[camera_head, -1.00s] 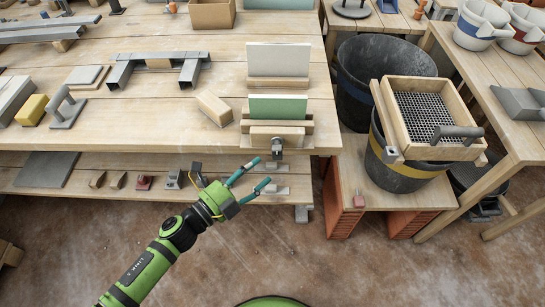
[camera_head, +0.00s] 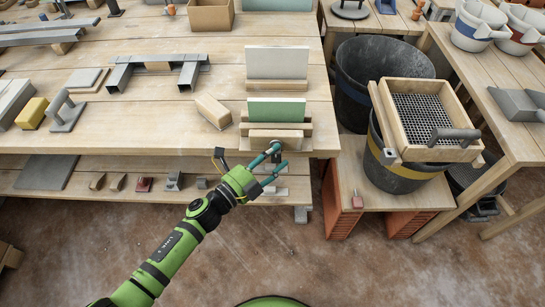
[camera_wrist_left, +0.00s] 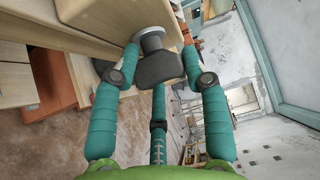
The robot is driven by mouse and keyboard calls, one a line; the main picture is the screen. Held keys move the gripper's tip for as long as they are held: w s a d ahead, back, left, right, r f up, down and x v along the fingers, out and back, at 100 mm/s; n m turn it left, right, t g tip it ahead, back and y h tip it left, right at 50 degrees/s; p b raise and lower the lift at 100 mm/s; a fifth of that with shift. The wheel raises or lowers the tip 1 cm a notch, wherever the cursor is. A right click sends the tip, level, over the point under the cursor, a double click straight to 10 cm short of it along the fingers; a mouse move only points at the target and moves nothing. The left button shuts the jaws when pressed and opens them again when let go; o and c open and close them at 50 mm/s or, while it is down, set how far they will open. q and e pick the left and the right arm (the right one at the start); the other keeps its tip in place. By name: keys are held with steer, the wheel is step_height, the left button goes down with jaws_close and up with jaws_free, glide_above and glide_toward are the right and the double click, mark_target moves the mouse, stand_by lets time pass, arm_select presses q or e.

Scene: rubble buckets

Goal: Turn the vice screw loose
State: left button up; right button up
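The wooden vice (camera_head: 275,138) sits at the front edge of the workbench, with a green board (camera_head: 276,108) upright between its jaws. The vice screw (camera_wrist_left: 152,40) comes out of the front jaw and ends in a dark grey handle (camera_wrist_left: 160,69). My left gripper (camera_head: 275,154) is at the screw, with teal fingers around the handle. In the left wrist view, one finger is on each side of the handle and a third is below. The fingers are spread; I cannot tell whether they touch the handle. In the head view the fingers partly hide the handle. My right gripper is not in view.
A wooden block (camera_head: 213,110) lies left of the vice. A lower shelf (camera_head: 130,170) with small blocks runs beneath the bench top. A sieve (camera_head: 427,115) rests on a black bucket (camera_head: 402,178) at the right. The floor in front is clear.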

arm_select(q)
steer(key=shift+s+d, duration=0.1)
steer(key=shift+d, duration=0.05)
steer(key=shift+f+b, duration=0.25)
steer(key=shift+b, duration=0.3)
steer(key=shift+f+n+t+h+b, duration=0.15)
steer(key=shift+n+t+h+b, duration=0.3)
steer(key=shift+b, duration=0.55)
steer(key=shift+d, duration=0.1)
steer(key=shift+s+r, duration=0.1)
steer(key=shift+r, duration=0.15)
steer(key=o, duration=0.9)
steer(key=shift+r, duration=0.1)
